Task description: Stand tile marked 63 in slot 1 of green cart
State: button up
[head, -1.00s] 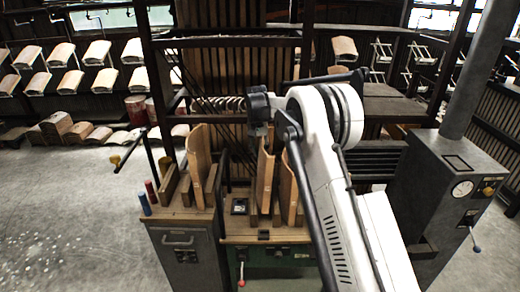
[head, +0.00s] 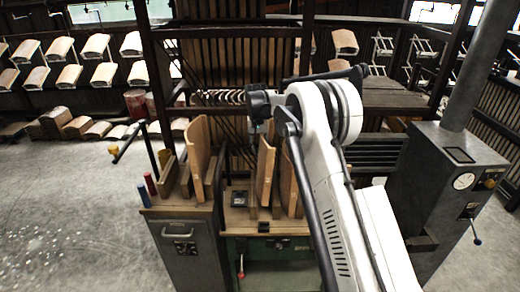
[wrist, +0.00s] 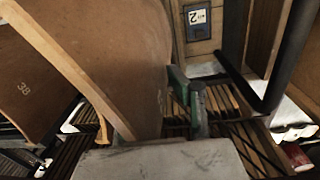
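My gripper (wrist: 168,135) is shut on a brown curved tile (wrist: 125,55), which hangs upright beside a green finger pad in the wrist view. In the head view this held tile (head: 265,172) is just under the arm's end, over or in the slots of the green cart (head: 240,230); I cannot tell whether its foot touches. Its number is not readable. A second tile (head: 289,185) stands close to its right in the cart. In the wrist view that tile (wrist: 30,85) shows a small mark like 38. My fingertips are mostly hidden in the head view.
A blue label with a 2 (wrist: 196,17) is on the wooden deck. A grey cabinet (head: 190,250) with another upright tile (head: 198,150) stands to the left. A grey machine with a gauge (head: 450,180) stands at right. The floor at far left is clear.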

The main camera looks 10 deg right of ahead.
jog(key=o, duration=0.3)
jog(key=shift+a+f, duration=0.1)
jog(key=shift+f, duration=0.25)
notch_tip(320, 180, up, 13)
jog(key=shift+a+f, duration=0.15)
jog(key=shift+a, duration=0.05)
